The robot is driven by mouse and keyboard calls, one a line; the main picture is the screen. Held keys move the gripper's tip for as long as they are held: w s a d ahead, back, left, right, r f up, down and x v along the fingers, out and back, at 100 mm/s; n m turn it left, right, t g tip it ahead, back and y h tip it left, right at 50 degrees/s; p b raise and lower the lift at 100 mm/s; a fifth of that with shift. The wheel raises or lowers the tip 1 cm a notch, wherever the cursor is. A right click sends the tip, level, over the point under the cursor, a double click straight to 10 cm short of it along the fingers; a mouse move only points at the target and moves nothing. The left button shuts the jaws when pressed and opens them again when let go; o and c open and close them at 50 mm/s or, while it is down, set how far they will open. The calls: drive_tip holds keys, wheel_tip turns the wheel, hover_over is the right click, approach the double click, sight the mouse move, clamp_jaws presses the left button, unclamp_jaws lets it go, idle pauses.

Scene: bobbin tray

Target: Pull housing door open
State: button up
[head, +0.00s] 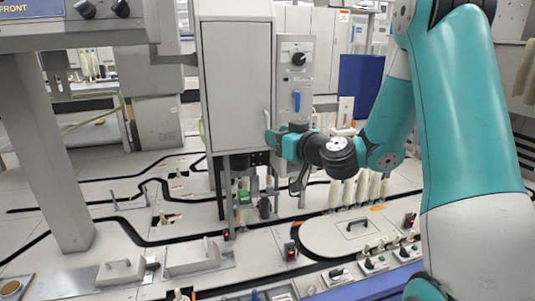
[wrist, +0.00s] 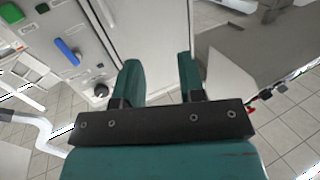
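The housing (head: 237,40) is a tall light-grey cabinet in the middle of the head view. Its flat front door (head: 236,85) looks shut, and a pale upright handle (head: 267,122) shows at its lower right edge. In the wrist view the door (wrist: 160,35) fills the upper middle, and a pale bar that looks like the handle (wrist: 106,12) lies up and left of the fingers. My gripper (head: 271,139) is at the door's lower right, close to the handle. In the wrist view its two teal fingers (wrist: 160,76) are apart, with nothing visible gripped between them.
A control panel with a black knob (head: 299,58) and a blue lever (head: 297,101) stands right of the door. A blue box (head: 361,84) is further right. Below lies a pale worktop with black tracks and a lidded plate (head: 330,237). A grey post (head: 45,150) stands left.

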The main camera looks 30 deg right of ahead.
sight(268, 125)
drive_tip(key=d+f+m+h, duration=0.2)
drive_tip(key=d+f+h, duration=0.15)
drive_tip(key=d, duration=0.25)
drive_tip(key=shift+t, duration=0.4)
drive_tip(key=w+p, duration=0.3)
drive_tip(key=w, duration=0.2)
drive_tip(key=w+p, duration=0.3)
drive_tip(key=w, duration=0.2)
drive_tip(key=w+d+p, duration=0.1)
drive_tip(key=w+p, duration=0.2)
drive_tip(key=w, duration=0.2)
drive_tip(key=shift+w+r, duration=0.3)
drive_tip(key=shift+w, duration=0.1)
drive_tip(key=shift+w+d+f, duration=0.1)
drive_tip(key=shift+w+d, duration=0.05)
drive_tip(key=shift+w, duration=0.5)
clamp_jaws()
